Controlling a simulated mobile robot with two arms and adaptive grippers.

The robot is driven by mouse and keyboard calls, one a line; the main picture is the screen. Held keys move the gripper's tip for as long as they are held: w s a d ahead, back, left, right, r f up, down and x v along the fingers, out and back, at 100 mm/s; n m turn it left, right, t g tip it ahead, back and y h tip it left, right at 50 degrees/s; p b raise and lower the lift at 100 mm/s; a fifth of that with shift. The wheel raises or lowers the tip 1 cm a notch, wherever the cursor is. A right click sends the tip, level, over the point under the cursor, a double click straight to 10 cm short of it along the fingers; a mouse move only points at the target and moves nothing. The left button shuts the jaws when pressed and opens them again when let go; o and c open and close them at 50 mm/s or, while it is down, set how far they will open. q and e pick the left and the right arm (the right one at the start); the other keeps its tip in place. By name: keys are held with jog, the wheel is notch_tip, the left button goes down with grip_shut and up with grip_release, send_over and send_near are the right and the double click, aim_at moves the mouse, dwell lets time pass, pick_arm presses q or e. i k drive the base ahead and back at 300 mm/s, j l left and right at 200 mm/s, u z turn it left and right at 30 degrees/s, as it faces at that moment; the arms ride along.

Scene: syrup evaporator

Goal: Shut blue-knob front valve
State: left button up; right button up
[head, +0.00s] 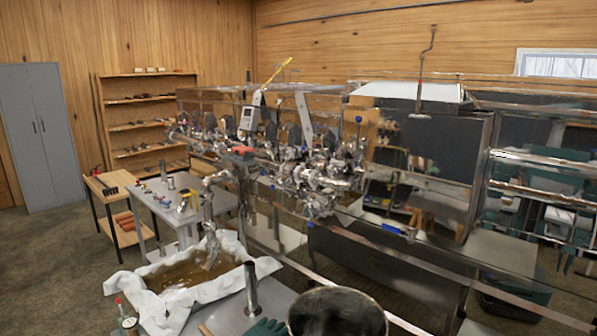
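The evaporator's metal pipework (322,175) runs along the front of the long steel pan in the middle of the head view. A small blue knob (358,119) stands on top of the pipework's right part. A blue handle (391,229) lies lower on the front rail, right of the pipework. I cannot tell from this distance which blue part is on the front valve, or whether that valve is open or shut. Neither of my grippers is in view.
A cloth-lined tray of brown liquid (190,283) stands in front on a steel table. A dark round metal object (338,312) fills the bottom middle. A side table (160,205) and shelves (150,112) stand at the left. Open floor (60,260) lies at the left front.

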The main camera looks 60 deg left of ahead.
aim_at(282, 179)
jog(key=k+j+z, duration=0.25)
jog(key=j, duration=0.5)
jog(key=k+j+z, duration=0.25)
jog(key=k+j, duration=0.3)
jog(key=j, duration=0.15)
jog(key=k+j+z, duration=0.3)
jog(key=k+j, duration=0.2)
jog(key=j, duration=0.1)
